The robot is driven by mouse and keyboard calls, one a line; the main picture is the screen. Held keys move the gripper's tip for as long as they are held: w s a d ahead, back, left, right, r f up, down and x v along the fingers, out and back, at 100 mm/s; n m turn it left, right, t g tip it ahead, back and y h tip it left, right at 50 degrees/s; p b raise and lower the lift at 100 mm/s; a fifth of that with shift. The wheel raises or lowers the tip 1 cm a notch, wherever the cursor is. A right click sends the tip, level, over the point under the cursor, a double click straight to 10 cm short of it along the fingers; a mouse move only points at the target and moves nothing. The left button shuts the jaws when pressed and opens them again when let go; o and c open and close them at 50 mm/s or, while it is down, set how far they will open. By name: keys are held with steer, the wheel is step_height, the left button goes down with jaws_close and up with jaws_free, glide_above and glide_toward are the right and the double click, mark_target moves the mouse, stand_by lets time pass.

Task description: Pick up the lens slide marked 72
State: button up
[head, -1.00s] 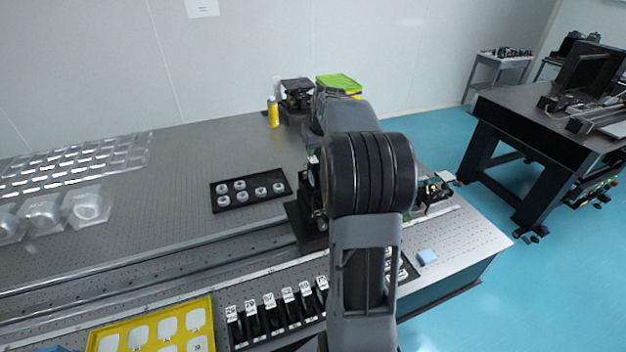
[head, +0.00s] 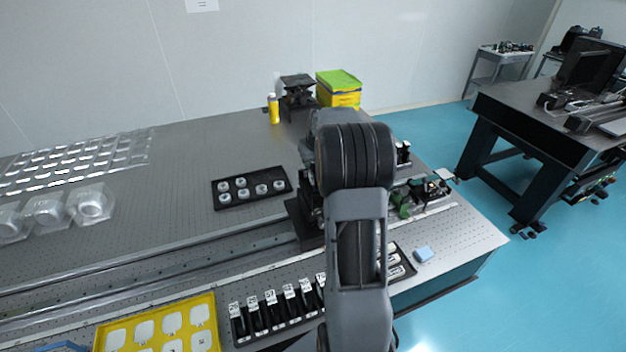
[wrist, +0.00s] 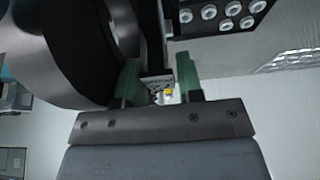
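My gripper (wrist: 159,88) shows in the wrist view with two green fingers set a little apart. A dark lens slide with a small white label (wrist: 157,82) sits between them and appears to fill most of the gap. Its marking is too small to read. Several black slides with white number labels stand in a row in a slide rack (head: 277,328) at the table's near edge. The right end of the row is behind my arm.
A black tray of round lenses (head: 252,199) lies mid-table and shows in the wrist view (wrist: 238,27). A yellow tray (head: 135,323) is at front left, and clear cases (head: 90,205) are farther left. A yellow bottle (head: 273,109) stands at the back.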

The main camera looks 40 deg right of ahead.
jaws_close()
steer(key=shift+r, duration=0.2)
